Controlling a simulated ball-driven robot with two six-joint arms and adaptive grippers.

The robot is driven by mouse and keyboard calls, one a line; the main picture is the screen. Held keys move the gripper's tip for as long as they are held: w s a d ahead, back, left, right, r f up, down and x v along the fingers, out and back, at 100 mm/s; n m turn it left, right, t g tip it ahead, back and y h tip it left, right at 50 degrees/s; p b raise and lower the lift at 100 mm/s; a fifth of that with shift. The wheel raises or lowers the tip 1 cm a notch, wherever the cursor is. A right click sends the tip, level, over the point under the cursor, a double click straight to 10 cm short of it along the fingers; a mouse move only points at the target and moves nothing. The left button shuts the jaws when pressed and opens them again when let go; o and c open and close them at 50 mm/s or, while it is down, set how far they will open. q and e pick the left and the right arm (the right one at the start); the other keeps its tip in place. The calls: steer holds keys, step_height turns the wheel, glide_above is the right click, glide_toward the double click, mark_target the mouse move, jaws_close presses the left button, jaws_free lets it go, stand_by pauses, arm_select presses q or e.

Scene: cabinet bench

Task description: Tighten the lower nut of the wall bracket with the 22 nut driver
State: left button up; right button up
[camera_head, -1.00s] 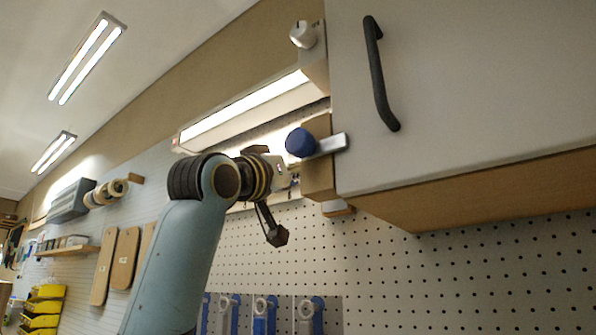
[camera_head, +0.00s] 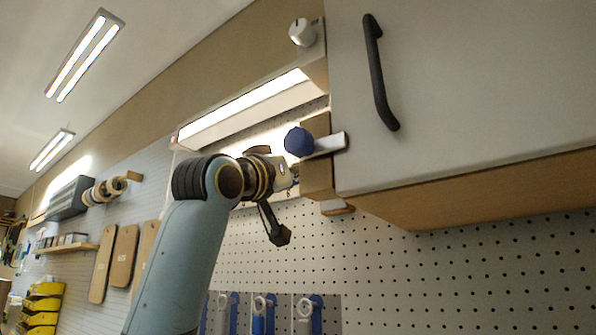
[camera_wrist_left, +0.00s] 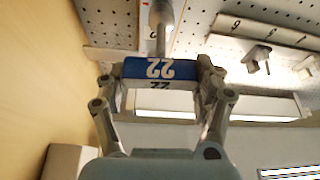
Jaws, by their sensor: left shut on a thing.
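In the left wrist view my left gripper (camera_wrist_left: 160,88) is shut on the 22 nut driver (camera_wrist_left: 150,69), around its blue handle marked 22. The driver's metal shaft runs up to a socket end at the top of that view. A narrow white plate (camera_wrist_left: 146,30), perhaps part of the wall bracket, lies behind the shaft. The lower nut does not show, and I cannot tell whether the socket is on it. My right gripper is not in view.
A cabinet with a black handle (camera_head: 380,75) fills the upper right. A white knob (camera_head: 302,32) is higher up. Pegboard (camera_head: 450,275) lies below.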

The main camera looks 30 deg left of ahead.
arm_select(q)
steer(key=shift+w+d, duration=0.1)
steer(key=shift+w, duration=0.65)
stand_by(0.4)
steer(key=shift+d+m+h+p, duration=0.1)
steer(key=shift+m+h+p, duration=0.65)
steer(key=shift+m, duration=1.35)
steer(key=shift+h, duration=0.35)
